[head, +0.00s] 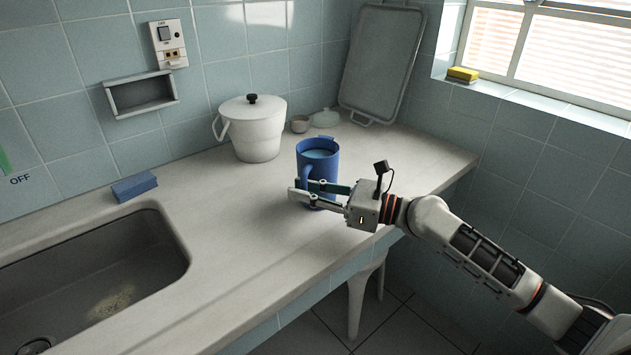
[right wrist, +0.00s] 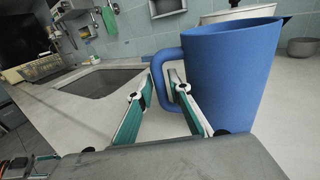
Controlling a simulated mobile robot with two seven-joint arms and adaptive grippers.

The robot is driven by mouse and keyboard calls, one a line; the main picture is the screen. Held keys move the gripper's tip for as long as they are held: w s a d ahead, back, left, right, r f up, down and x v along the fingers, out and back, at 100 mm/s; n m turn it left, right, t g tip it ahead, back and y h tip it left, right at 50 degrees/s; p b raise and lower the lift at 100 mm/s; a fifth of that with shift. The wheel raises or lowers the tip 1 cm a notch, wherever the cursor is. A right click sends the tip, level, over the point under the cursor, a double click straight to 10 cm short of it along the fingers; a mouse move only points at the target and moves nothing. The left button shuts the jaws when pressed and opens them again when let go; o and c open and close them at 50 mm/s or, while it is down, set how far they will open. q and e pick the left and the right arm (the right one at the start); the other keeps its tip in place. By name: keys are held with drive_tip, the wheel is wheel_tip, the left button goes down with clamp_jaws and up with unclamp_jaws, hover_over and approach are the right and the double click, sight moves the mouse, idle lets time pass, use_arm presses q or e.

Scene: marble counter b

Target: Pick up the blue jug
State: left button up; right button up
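The blue jug (head: 325,166) stands upright on the marble counter, with its handle on the left side facing my gripper. It fills the right-hand part of the right wrist view (right wrist: 232,80). My right gripper (head: 302,189) is low in front of the jug, its fingers apart. In the right wrist view, the fingers (right wrist: 158,88) lie on either side of the jug's handle, one outside it and one at the handle's opening. I cannot tell whether either finger touches it.
The counter (head: 240,220) is clear left of the jug, up to the sink (head: 100,270). A white lidded pot (head: 256,135), a small bowl (head: 299,124) and a leaning tray (head: 382,62) stand behind. A blue sponge (head: 134,187) lies by the wall.

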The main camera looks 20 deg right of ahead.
clamp_jaws()
drive_tip(key=shift+w+r, duration=0.1)
drive_tip(key=shift+r, duration=0.05)
use_arm(q)
drive_tip(key=shift+s+f, duration=0.1)
drive_tip(key=shift+s, duration=0.05)
use_arm(e)
drive_tip(key=shift+r, duration=0.15)
